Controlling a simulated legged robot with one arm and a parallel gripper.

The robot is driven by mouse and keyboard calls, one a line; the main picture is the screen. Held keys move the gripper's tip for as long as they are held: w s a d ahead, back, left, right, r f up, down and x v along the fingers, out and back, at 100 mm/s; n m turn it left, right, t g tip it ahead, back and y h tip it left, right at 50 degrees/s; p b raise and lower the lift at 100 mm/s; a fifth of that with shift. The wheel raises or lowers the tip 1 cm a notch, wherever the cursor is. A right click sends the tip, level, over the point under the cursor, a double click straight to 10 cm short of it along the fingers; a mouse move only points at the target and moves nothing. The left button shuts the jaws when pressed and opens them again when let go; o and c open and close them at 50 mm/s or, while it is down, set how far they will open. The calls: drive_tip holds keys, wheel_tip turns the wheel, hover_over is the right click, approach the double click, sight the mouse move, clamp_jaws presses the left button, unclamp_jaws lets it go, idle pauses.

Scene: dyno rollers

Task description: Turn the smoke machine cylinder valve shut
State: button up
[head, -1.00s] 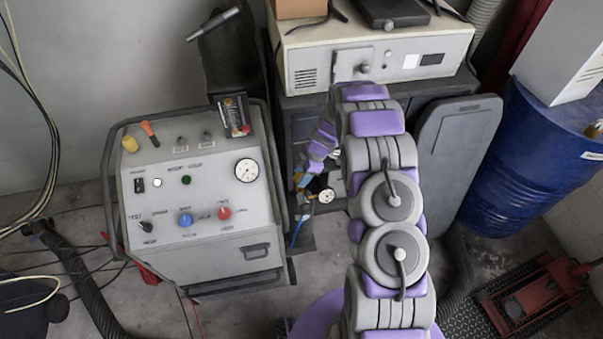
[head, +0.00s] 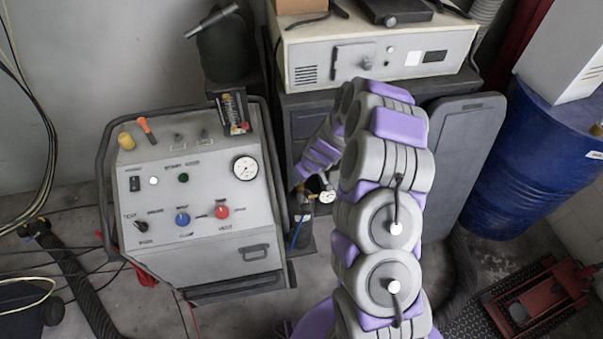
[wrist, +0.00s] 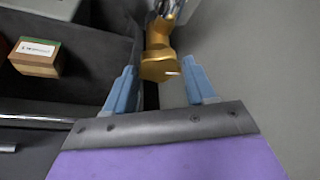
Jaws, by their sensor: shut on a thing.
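The brass cylinder valve (wrist: 158,62) is at the top middle of the wrist view, between the two blue fingers of my gripper (wrist: 161,76). My gripper is shut on it, though gaps seem to show beside the brass from this angle. In the head view my gripper (head: 304,172) reaches down beside a small round gauge (head: 327,196), in the gap right of the grey smoke machine (head: 205,215). The valve's handle and most of the cylinder are hidden by my arm and the cabinet.
A grey cabinet (head: 306,124) with a white instrument (head: 380,55) on it stands behind my arm. A blue drum (head: 520,160) and a red jack (head: 540,300) are at the right. A small box (wrist: 36,55) lies left in the wrist view. Hoses cross the left floor.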

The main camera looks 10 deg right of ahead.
drive_tip(key=m, duration=0.1)
drive_tip(key=m+p, duration=0.1)
drive_tip(key=m+h+p, duration=0.1)
drive_tip(key=shift+a+r+t, duration=0.15)
drive_tip(key=shift+r+t, duration=0.1)
drive_tip(key=shift+t, duration=0.05)
drive_tip(key=m+h+p, duration=0.1)
drive_tip(key=m+p, duration=0.1)
drive_tip(key=p, duration=0.2)
drive_tip(key=shift+m, duration=0.3)
drive_tip(key=m+p, duration=0.2)
drive_tip(key=p, duration=0.2)
drive_tip(key=shift+s+a+h, duration=0.15)
drive_tip(key=shift+h, duration=0.25)
drive_tip(key=shift+m+p, duration=0.7)
drive_tip(key=shift+p, duration=0.55)
drive_tip(key=m+h+p, duration=0.1)
drive_tip(key=p, duration=0.2)
drive_tip(key=shift+a+f+m, duration=0.1)
drive_tip(key=shift+f+m, duration=0.05)
drive_tip(key=shift+m, duration=0.15)
drive_tip(key=shift+f+p, duration=0.1)
drive_tip(key=shift+p, duration=0.4)
drive_tip(key=o, duration=1)
drive_tip(key=shift+a, duration=0.1)
drive_tip(key=shift+o, duration=0.2)
drive_tip(key=shift+f+b, duration=0.2)
drive_tip(key=shift+b, duration=0.6)
